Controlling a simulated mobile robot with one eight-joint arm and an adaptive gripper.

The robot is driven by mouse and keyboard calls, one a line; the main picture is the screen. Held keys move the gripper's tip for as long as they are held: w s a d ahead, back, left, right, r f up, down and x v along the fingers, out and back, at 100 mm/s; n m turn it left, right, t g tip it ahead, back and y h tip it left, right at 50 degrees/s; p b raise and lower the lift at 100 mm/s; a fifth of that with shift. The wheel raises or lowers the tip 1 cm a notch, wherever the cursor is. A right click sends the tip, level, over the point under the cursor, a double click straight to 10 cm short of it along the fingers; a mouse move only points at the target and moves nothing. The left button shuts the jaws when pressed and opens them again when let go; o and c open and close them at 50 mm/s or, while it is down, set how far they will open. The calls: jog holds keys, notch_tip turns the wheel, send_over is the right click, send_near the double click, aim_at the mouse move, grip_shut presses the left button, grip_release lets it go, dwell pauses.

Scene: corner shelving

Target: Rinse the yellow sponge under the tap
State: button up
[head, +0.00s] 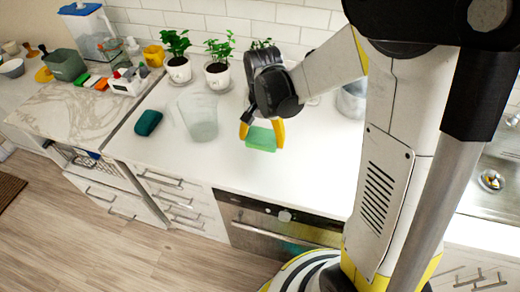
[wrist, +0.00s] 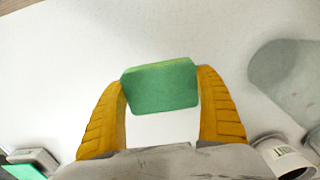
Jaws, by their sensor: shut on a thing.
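My gripper (head: 262,134) has yellow fingers shut on a green sponge (head: 261,139). It holds the sponge by its two ends over the white counter. In the wrist view the green sponge (wrist: 160,87) sits between the fingertips of the gripper (wrist: 162,92), with a lighter green upper edge. No clearly yellow sponge shows. A small round thing with some yellow (head: 491,181) lies in the metal sink (head: 476,196) at the far right; I cannot tell what it is. The tap is not in view, and my arm hides part of the sink area.
A clear glass vessel (head: 198,117) stands left of my gripper. A teal block (head: 148,122) lies farther left. Potted plants (head: 217,75) line the wall. A marble board (head: 80,110) and small coloured blocks (head: 101,84) are at the left. The front counter (head: 200,160) is clear.

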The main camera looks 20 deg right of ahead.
aim_at(260, 153)
jog(key=shift+w+a+f, duration=0.1)
jog(key=shift+a+f, duration=0.1)
jog(key=shift+a, duration=0.05)
jog(key=shift+f, duration=0.25)
jog(key=shift+f+b, duration=0.85)
jog(key=shift+f, duration=0.8)
jog(key=shift+f, duration=0.2)
jog(key=o, duration=1.1)
jog(key=shift+o, duration=0.2)
